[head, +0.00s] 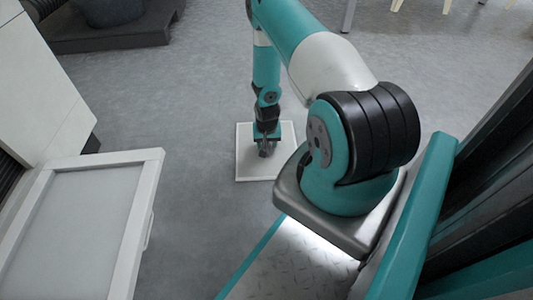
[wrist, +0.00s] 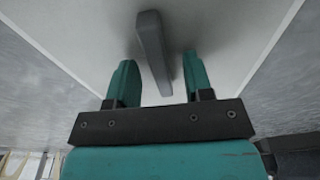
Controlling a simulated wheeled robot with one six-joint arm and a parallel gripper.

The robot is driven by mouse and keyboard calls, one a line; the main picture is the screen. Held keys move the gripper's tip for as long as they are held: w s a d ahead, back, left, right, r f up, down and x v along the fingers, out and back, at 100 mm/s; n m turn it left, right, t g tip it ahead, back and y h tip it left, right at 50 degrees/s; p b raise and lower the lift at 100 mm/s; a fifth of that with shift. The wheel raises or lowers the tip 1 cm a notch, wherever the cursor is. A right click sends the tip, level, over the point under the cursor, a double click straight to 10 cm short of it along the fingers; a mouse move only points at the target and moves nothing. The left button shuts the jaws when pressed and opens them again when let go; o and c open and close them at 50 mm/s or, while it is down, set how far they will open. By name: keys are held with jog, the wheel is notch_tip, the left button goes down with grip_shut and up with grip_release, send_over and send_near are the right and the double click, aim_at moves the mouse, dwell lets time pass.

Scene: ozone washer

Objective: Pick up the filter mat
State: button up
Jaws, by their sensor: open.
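The filter mat (head: 246,168) is a flat, square, white panel lying on the grey floor in the middle of the head view. In the wrist view the mat (wrist: 225,40) fills most of the upper picture, and a grey bar-shaped handle (wrist: 151,45) stands up from it. My gripper (head: 266,150) points down over the mat, near its middle. In the wrist view my gripper (wrist: 160,85) is open, with one teal finger on each side of the handle's line. The handle's near end shows between the fingers; whether they touch it I cannot tell.
A white-framed panel (head: 140,225) stands out from a white cabinet (head: 35,90) at the left. A dark plinth (head: 110,35) is at the back left. Chair and table legs (head: 349,15) show at the top right. The floor around the mat is clear.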

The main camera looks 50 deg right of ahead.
jog(key=shift+f, duration=0.15)
jog(key=shift+c, duration=0.2)
grip_shut()
